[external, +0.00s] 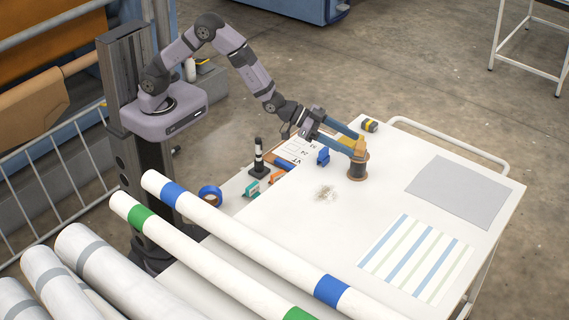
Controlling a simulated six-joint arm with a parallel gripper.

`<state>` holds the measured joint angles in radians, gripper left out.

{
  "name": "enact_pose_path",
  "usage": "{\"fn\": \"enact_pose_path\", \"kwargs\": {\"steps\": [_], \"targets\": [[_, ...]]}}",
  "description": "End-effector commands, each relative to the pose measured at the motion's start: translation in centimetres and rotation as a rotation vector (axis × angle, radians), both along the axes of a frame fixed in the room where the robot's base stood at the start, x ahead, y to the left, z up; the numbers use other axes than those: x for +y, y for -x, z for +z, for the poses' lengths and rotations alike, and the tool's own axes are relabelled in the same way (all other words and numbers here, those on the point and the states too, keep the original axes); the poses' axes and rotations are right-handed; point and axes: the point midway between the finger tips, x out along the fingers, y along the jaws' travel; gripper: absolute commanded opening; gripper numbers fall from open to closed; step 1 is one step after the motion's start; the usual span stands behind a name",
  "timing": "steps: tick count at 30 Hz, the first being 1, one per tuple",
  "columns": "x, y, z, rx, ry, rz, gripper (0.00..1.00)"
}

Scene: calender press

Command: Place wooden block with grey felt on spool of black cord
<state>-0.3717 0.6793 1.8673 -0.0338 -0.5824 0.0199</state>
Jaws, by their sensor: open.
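The spool of black cord (357,168) stands upright on the white table, with tan flanges and a dark winding. A wooden block (361,146) sits at the top of the spool, seemingly resting on it. My gripper (356,144) reaches in from the left, with its two long blue fingers apart, one on the far side and one on the near side of the block. The fingertips are right at the block. The grey felt cannot be made out at this size, and the near finger hides part of the block's lower left.
A blue clamp-like piece (323,157) and a yellow-black item (370,125) are close to the spool. A grey sheet (457,190) and a striped sheet (415,258) lie right. Long white rolls (245,240) cross the front. A black-white post (259,160) stands left.

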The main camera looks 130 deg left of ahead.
Motion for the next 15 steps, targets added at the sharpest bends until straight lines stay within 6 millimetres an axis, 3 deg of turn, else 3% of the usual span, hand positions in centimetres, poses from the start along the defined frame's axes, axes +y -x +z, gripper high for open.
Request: {"fn": "enact_pose_path", "kwargs": {"steps": [9, 15], "targets": [[-1.9, 4.5, 2.0, -0.002, -0.001, 0.0, 0.6], [-2.6, 6.3, 2.9, -0.002, -0.001, 0.0, 0.6]]}}
